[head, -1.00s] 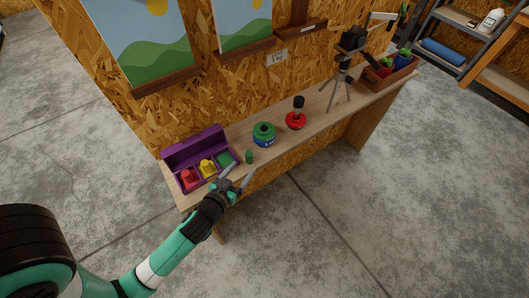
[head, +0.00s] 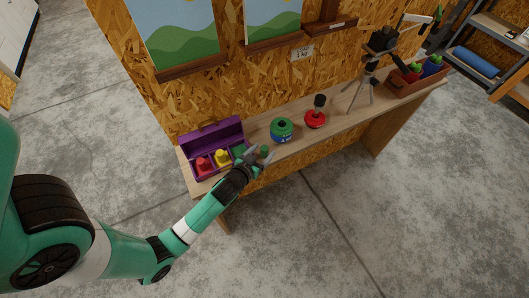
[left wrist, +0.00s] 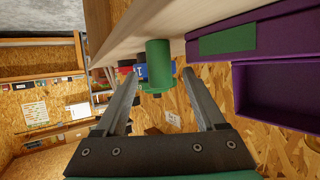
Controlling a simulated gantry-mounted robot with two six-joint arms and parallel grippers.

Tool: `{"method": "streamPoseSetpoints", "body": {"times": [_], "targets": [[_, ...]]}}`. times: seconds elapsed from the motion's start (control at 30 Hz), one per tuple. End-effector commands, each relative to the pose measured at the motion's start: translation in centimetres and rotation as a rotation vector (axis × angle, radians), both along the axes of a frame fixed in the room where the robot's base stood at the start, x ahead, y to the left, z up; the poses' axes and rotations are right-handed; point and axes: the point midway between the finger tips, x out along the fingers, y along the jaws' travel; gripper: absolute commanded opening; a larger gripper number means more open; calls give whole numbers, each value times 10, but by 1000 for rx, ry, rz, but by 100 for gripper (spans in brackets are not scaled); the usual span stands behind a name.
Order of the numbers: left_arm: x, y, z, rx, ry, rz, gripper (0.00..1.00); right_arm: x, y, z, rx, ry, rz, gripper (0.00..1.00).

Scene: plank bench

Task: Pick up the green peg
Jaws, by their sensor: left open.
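The green peg (head: 265,150) stands upright near the front edge of the plank bench, just right of the purple box. My left gripper (head: 263,157) is open, with its fingertips close to the peg. In the left wrist view, the green peg (left wrist: 158,62) shows between the two fingertips of my left gripper (left wrist: 159,74). Clear gaps show between it and both fingers. I cannot tell how far the fingertips reach along its sides. My right gripper is not in view.
The purple box (head: 212,133) holds a red piece (head: 203,163) and a yellow piece (head: 221,157). A green-and-blue ring stack (head: 281,130) and a red-based object (head: 315,119) stand farther right, before a tripod (head: 363,92) and a brown crate (head: 413,84). A board wall rises behind.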

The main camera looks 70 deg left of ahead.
Motion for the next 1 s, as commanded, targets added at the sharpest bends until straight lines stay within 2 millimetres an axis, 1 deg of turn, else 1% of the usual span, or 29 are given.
{"method": "streamPoseSetpoints", "body": {"times": [0.03,0.1,0.33,0.37,0.4,0.47,0.5,0.57,0.6,0.73,0.77,1.0], "targets": [[6,5,-5,0,0,1,72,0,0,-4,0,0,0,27],[11,9,-7,0,0,1,72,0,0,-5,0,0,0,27],[13,11,-7,-1,1,0,72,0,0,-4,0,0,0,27],[13,11,-7,-1,1,0,70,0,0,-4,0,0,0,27],[13,11,-8,-1,1,0,63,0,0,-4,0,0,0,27],[13,11,-8,-1,1,0,52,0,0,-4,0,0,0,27],[13,11,-8,-1,1,0,45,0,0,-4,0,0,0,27],[13,11,-8,-1,1,0,34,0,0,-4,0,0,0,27],[13,11,-7,-1,1,0,27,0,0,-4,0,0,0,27],[13,11,-7,-1,1,0,3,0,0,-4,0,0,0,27],[13,11,-7,-1,1,0,0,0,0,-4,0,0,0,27],[13,11,-7,0,0,0,0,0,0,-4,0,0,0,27]]}}
